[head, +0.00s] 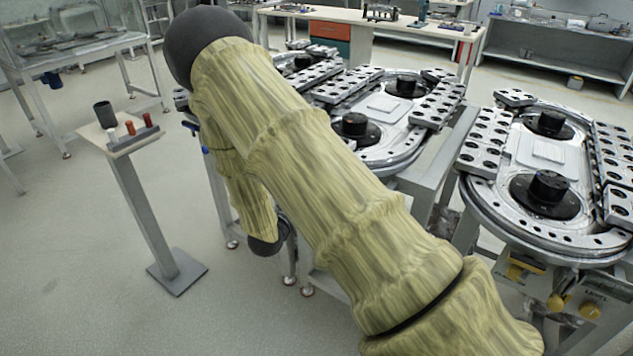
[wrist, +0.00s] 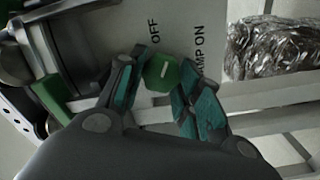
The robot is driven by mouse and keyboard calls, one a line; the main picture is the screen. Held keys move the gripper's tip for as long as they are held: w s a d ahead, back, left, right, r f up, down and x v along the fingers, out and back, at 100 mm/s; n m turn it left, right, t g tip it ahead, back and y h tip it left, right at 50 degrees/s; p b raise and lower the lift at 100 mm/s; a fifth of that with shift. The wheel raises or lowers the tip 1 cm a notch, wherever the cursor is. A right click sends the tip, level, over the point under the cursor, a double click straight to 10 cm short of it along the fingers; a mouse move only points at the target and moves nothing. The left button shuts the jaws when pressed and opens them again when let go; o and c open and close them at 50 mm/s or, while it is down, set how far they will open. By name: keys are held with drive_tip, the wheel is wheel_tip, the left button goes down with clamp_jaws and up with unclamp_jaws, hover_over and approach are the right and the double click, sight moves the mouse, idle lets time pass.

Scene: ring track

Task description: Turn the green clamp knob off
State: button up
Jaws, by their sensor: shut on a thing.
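The green clamp knob (wrist: 161,73) shows in the wrist view, set on a pale panel (wrist: 200,30) printed with "OFF" and "CLAMP ON", the latter partly hidden by a finger. A short white line marks the knob's face. My gripper (wrist: 158,88) is shut on the knob, with one teal-padded finger at its left and the other at its right. In the head view my arm crosses the middle of the picture, and neither my gripper nor the green knob can be made out there.
Two oval ring tracks (head: 520,228) with black hubs stand at the right. Yellow knobs (head: 590,310) sit below the nearer one. A small stand (head: 140,190) holds a dark cup at the left. In the wrist view, crumpled foil-like material (wrist: 275,48) lies right of the panel. Floor at lower left is clear.

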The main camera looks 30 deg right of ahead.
drive_tip(key=n+p, duration=0.3)
drive_tip(key=n, duration=0.2)
drive_tip(key=shift+f+p, duration=0.1)
drive_tip(key=shift+p, duration=0.2)
drive_tip(key=shift+f, duration=0.1)
idle(0.3)
drive_tip(key=o, duration=1)
drive_tip(key=v, duration=1.2)
